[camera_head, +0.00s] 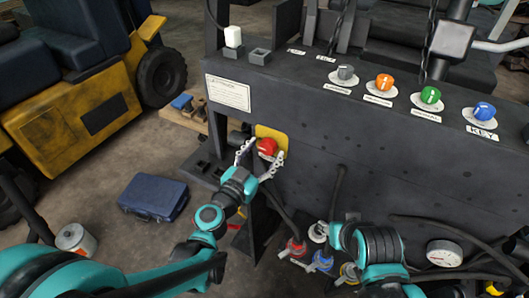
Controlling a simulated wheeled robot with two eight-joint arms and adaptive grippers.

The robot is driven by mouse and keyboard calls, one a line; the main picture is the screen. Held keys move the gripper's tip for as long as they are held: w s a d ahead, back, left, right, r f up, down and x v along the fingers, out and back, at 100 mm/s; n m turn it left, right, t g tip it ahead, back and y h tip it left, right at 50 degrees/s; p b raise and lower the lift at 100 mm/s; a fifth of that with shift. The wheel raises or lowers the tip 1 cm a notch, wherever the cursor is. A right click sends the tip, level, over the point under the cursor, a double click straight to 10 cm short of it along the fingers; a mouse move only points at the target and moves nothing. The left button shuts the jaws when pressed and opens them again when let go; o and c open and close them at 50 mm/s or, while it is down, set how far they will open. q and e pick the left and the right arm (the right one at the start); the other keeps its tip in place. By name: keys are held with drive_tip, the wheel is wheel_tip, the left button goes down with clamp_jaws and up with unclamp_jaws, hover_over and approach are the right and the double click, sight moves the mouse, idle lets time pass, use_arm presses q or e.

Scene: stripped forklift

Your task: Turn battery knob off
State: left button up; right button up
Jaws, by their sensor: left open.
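The red battery knob (267,146) sits on a yellow plate (272,133) on the front of the dark forklift panel (330,130). My left gripper (260,157) is open, with one pale finger on each side of the knob. Whether the fingers touch the knob cannot be told. Part of my right arm (375,250) shows at the lower right, but its gripper cannot be made out.
Grey, orange (384,82), green (430,95) and blue (484,110) knobs line the panel's top. Colored connectors (322,261) and hoses hang below. A blue case (153,197) lies on the floor at left, near a yellow forklift (85,115).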

use_arm(q)
drive_tip(key=shift+w+d, duration=0.1)
drive_tip(key=shift+w, duration=0.1)
drive_tip(key=c, duration=1.2)
drive_tip(key=shift+o, duration=0.2)
